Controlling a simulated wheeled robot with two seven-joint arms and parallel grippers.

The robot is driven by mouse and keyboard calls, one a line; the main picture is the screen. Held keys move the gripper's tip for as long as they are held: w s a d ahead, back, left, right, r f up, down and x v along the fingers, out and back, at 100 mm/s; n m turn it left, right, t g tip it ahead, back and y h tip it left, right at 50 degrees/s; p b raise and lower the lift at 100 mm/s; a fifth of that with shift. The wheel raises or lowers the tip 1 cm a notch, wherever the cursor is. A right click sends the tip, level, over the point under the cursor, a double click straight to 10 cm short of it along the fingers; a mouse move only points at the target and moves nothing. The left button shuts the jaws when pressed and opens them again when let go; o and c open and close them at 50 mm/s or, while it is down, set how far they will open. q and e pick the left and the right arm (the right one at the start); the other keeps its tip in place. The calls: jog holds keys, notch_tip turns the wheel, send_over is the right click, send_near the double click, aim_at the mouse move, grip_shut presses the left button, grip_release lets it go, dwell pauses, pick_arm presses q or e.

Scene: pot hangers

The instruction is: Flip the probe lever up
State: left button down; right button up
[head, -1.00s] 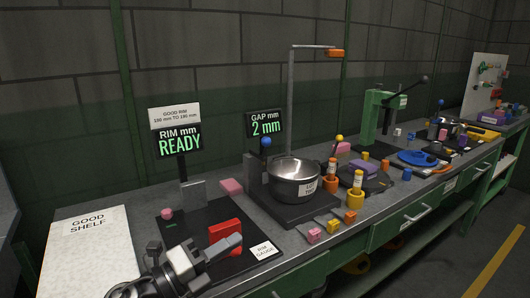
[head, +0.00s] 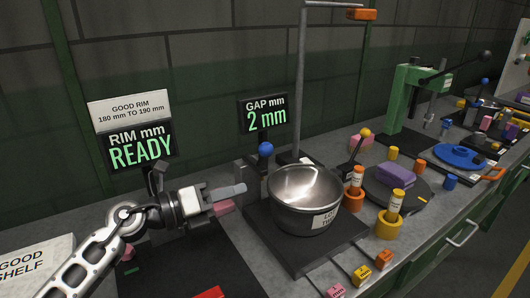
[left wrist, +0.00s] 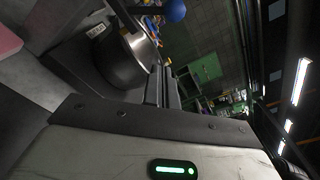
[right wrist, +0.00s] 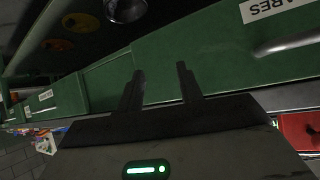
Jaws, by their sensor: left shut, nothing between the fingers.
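A lever with a blue ball knob (head: 266,149) stands upright at the back left of the steel pot (head: 306,198), near the GAP display; no label names it as the probe lever. The blue knob also shows at the top of the left wrist view (left wrist: 176,10). My left gripper (head: 243,188) is shut and empty, pointing right, just left of the lever and below its knob, apparently without touching the knob. The pot sits on a dark base (head: 267,229). My right gripper (right wrist: 161,85) shows only in the right wrist view, open and empty, before the green bench front.
The GAP display (head: 263,115) reads 2 mm and the RIM display (head: 140,146) reads READY. A tall post (head: 299,80) rises behind the pot. A pink block (head: 224,207) lies below my left fingers. A yellow-knobbed lever (head: 365,132) and orange cup (head: 354,199) stand right of the pot.

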pick_arm(q)
jog(key=x, duration=0.3)
jog(key=b+x, duration=0.1)
jog(key=x, duration=0.2)
jog(key=b+x, duration=0.1)
jog(key=x, duration=0.3)
jog(key=shift+s+d, duration=0.15)
jog(key=shift+s, duration=0.2)
jog(key=a+r, duration=0.1)
jog(key=w+a+r, duration=0.1)
jog(key=shift+w+a+r, duration=0.3)
jog(key=shift+a+r, duration=0.05)
jog(key=shift+r, duration=0.05)
pick_arm(e)
jog(key=shift+s+a+f, duration=0.2)
jog(key=shift+s+f, duration=0.2)
jog(key=shift+s, duration=0.1)
pick_arm(q)
jog(key=shift+r, duration=0.1)
